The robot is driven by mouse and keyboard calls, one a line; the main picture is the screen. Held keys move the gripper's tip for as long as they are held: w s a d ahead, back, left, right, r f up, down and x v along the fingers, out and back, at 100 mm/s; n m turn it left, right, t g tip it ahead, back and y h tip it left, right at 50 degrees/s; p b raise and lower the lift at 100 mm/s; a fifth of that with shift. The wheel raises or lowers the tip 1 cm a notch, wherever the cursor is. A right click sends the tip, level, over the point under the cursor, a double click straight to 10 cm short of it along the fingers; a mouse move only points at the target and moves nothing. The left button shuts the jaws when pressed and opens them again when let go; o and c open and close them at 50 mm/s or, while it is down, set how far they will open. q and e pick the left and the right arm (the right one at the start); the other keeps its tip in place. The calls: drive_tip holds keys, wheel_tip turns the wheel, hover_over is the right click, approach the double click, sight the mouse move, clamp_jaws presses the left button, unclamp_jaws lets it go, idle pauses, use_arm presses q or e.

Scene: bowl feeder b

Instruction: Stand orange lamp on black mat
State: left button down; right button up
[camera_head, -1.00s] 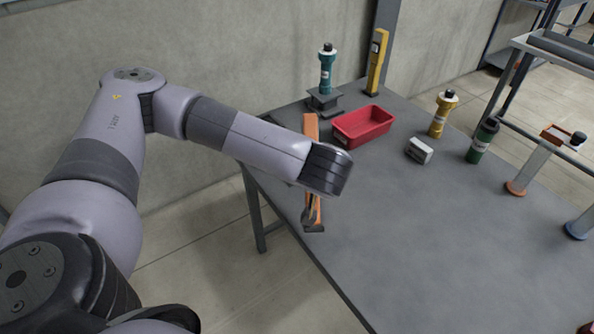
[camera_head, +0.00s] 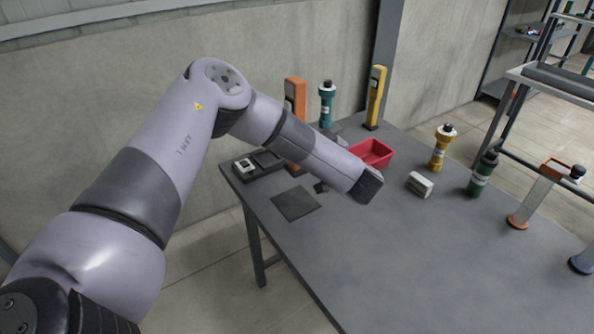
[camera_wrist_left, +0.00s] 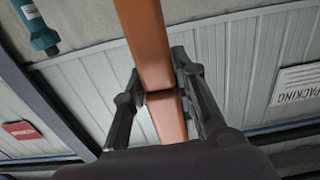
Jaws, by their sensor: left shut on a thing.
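The orange lamp (camera_head: 295,95) is a long bar. In the head view it looks about upright behind my left forearm, which hides its middle. My left gripper (camera_wrist_left: 158,72) is shut on the orange lamp (camera_wrist_left: 147,38) in the left wrist view, with a finger on each side of it. In the head view the forearm hides most of this gripper. The black mat (camera_head: 296,204) is a flat dark square near the table's left edge, bare, in front of the lamp. Whether the lamp's lower end touches anything is hidden. My right gripper is not in view.
A dark tray (camera_head: 240,174) with a small white-topped item lies at the table's left corner. A teal lamp (camera_head: 326,104), yellow bar lamp (camera_head: 375,98) and red bin (camera_head: 374,152) stand behind. A grey-white block (camera_head: 420,184), yellow lamp (camera_head: 441,148) and green lamp (camera_head: 483,174) are farther right. The front table is clear.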

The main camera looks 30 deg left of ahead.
sight(299, 170)
use_arm(q)
wheel_tip(299, 170, down, 7)
drive_tip(key=shift+f+b, duration=0.15)
drive_tip(key=shift+b, duration=0.25)
wheel_tip(299, 170, down, 4)
drive_tip(key=shift+f+b, duration=0.1)
drive_tip(key=shift+b, duration=0.4)
drive_tip(key=c, duration=1.3)
unclamp_jaws()
